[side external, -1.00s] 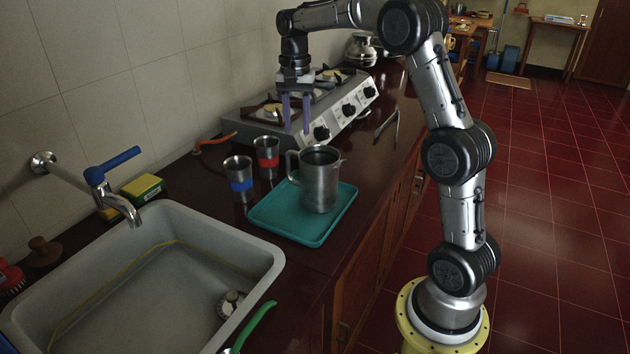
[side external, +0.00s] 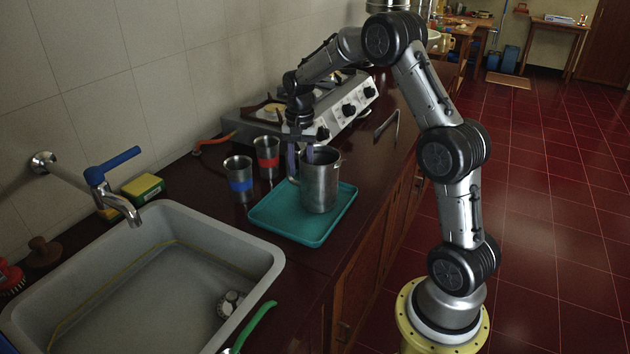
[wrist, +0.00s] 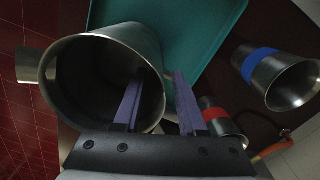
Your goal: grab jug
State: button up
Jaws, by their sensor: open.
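The jug (side external: 320,187) is a steel, open-topped vessel standing upright on a teal tray (side external: 262,218), its handle on the left side in the side view. It also shows in the wrist view (wrist: 92,42), where I look into its mouth. My gripper (side external: 300,162) is open at the jug's handle-side rim, pointing down. In the wrist view its purple fingers (wrist: 157,85) straddle that side: the left one overlaps the mouth, the right one is outside the wall. The handle is mostly hidden there, and I cannot tell whether either finger touches the jug.
A blue-banded cup (side external: 240,180) and a red-banded cup (side external: 267,157) stand left of the jug. The stove (side external: 335,112) is behind, the sink (side external: 240,262) in front. The counter's edge lies just right of the tray.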

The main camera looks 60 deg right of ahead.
jog(key=shift+f, duration=0.3)
grip_shut()
dwell(1.2)
